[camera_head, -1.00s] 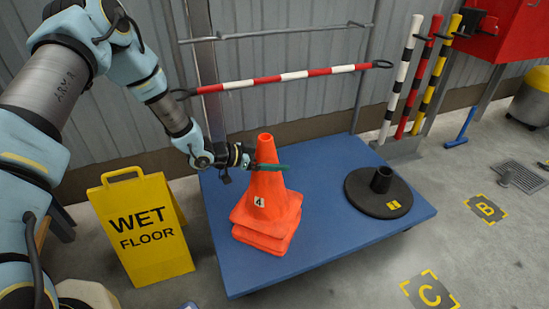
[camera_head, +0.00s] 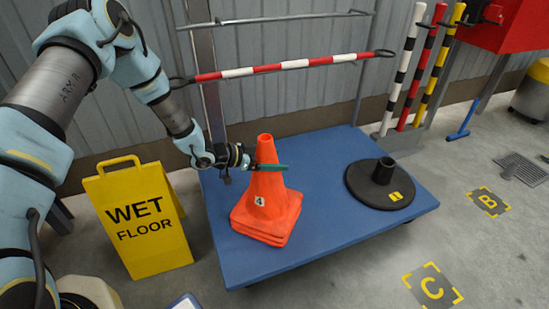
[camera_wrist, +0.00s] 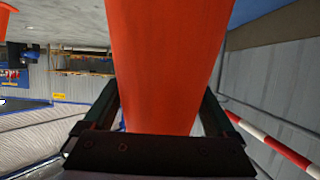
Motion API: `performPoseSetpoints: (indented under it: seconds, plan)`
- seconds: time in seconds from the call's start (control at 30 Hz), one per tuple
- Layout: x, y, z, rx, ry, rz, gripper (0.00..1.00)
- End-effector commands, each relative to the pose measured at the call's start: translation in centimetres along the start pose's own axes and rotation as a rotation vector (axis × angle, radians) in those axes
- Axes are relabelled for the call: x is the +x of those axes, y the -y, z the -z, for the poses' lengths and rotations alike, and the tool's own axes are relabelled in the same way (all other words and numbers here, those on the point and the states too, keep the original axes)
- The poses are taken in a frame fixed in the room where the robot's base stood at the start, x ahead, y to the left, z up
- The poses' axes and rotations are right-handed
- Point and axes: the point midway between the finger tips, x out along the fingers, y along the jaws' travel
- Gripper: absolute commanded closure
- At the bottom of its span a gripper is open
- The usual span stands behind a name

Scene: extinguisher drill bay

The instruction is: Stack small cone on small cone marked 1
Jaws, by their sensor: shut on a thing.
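My gripper (camera_head: 268,167) is shut on the upper part of an orange cone (camera_head: 266,192) with a "4" label on its side. In the wrist view the orange cone (camera_wrist: 168,70) fills the space between the two fingers. The cone stands upright over another orange cone, of which only the base (camera_head: 262,237) shows below. The two bases lie nearly flush, one just above the other. The lower cone's body is hidden, and no "1" mark can be seen.
The cones stand on a blue platform cart (camera_head: 310,245). A black round base (camera_head: 360,190) with a short tube sits at its right. A yellow wet floor sign (camera_head: 140,225) stands to the left. A red-and-white bar (camera_head: 285,66) runs behind. Striped posts (camera_head: 400,70) stand back right.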

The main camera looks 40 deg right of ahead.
Motion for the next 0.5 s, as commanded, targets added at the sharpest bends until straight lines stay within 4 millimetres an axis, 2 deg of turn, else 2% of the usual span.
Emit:
performPoseSetpoints:
  seconds: [0.1,0.13,0.2,0.5]
  plan:
    - [0.29,0.02,-0.58,0.001,-0.002,0.000,1.00]
    - [0.21,0.03,-0.36,0.001,-0.002,0.000,0.06]
    - [0.18,0.03,-0.33,0.001,-0.002,0.000,0.00]
    - [-0.28,0.03,-0.42,0.000,0.001,0.001,0.00]
